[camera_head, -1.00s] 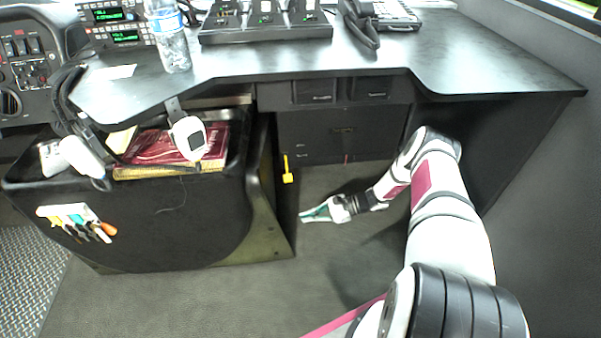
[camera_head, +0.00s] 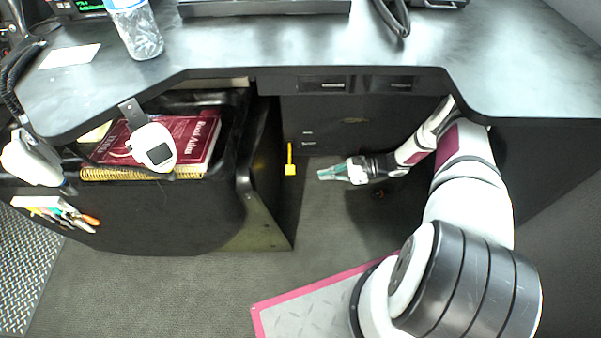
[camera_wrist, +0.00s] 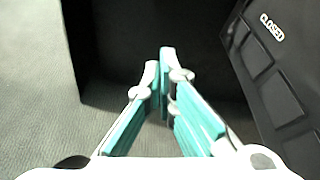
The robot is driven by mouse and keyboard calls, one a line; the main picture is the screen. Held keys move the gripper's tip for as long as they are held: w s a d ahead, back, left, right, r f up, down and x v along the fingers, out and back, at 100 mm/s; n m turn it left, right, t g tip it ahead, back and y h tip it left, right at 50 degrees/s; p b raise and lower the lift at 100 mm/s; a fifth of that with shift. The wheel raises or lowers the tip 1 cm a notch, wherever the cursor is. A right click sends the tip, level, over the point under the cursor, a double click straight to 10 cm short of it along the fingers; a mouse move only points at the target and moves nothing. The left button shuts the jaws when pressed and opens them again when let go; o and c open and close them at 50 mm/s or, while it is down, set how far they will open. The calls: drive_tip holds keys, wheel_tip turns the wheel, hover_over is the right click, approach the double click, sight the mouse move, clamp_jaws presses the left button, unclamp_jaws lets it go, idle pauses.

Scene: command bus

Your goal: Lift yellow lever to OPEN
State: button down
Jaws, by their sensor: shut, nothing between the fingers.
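The yellow lever (camera_head: 290,163) hangs upright on the inner side of the dark cabinet, under the desk, in the head view. My gripper (camera_head: 322,174) is just to the right of the lever's lower end, apart from it, with its fingers pointing left. In the wrist view my gripper (camera_wrist: 164,88) has its teal-padded fingers together with nothing between them. A black panel with the white word CLOSED (camera_wrist: 272,27) stands at the right of the wrist view. The lever does not show in the wrist view.
The desk top (camera_head: 300,45) overhangs the knee space. A bin with red books (camera_head: 190,140) is left of the lever. Drawers (camera_head: 340,118) stand behind my gripper. Open floor (camera_head: 180,285) lies in front of the cabinet.

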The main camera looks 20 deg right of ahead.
sight(290, 158)
drive_tip(key=shift+a, duration=0.1)
drive_tip(key=b+x, duration=0.3)
drive_tip(key=x, duration=0.7)
drive_tip(key=shift+s+r, duration=0.2)
drive_tip(key=shift+r, duration=0.8)
drive_tip(key=shift+s+r, duration=0.25)
drive_tip(key=shift+r, duration=0.7)
